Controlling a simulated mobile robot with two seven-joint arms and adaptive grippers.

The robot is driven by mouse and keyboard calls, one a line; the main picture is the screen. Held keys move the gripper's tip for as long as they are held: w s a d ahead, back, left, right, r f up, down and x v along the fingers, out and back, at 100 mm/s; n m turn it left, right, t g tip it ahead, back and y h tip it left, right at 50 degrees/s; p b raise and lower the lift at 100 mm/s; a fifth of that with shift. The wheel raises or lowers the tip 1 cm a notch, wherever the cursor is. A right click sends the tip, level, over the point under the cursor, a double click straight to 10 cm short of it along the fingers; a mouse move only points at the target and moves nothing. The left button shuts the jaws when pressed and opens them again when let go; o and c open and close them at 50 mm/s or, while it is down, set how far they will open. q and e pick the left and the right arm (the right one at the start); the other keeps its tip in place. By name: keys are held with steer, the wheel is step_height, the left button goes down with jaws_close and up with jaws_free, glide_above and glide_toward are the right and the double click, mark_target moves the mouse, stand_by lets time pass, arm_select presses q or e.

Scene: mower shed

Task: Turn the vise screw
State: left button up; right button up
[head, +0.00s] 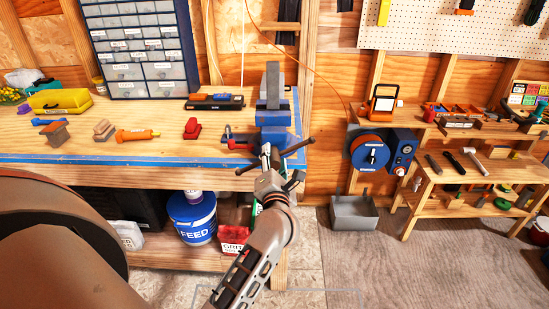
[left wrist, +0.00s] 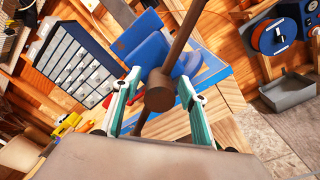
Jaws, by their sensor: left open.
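The blue vise (head: 272,117) with grey upper parts stands at the right end of the workbench. It also shows in the left wrist view (left wrist: 150,48). Its brown screw handle (head: 298,147) points toward me, with the bar slanting up to the right. In the left wrist view, the round screw hub (left wrist: 159,92) and the bar sit between my fingertips. My left gripper (head: 279,169) is at the front of the vise, with its fingers open on either side of the hub. I cannot tell whether they touch it. My right gripper is out of view.
The workbench (head: 165,165) has a blue front edge and holds a yellow case (head: 60,101), a red block (head: 192,129) and an orange-handled tool (head: 137,135). A blue reel (head: 372,156) and a grey bin (head: 353,213) are right of the vise. Floor is clear at lower right.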

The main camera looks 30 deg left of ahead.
arm_select(q)
steer(key=shift+c, duration=0.2)
steer(key=c, duration=1)
steer(key=shift+n, duration=0.3)
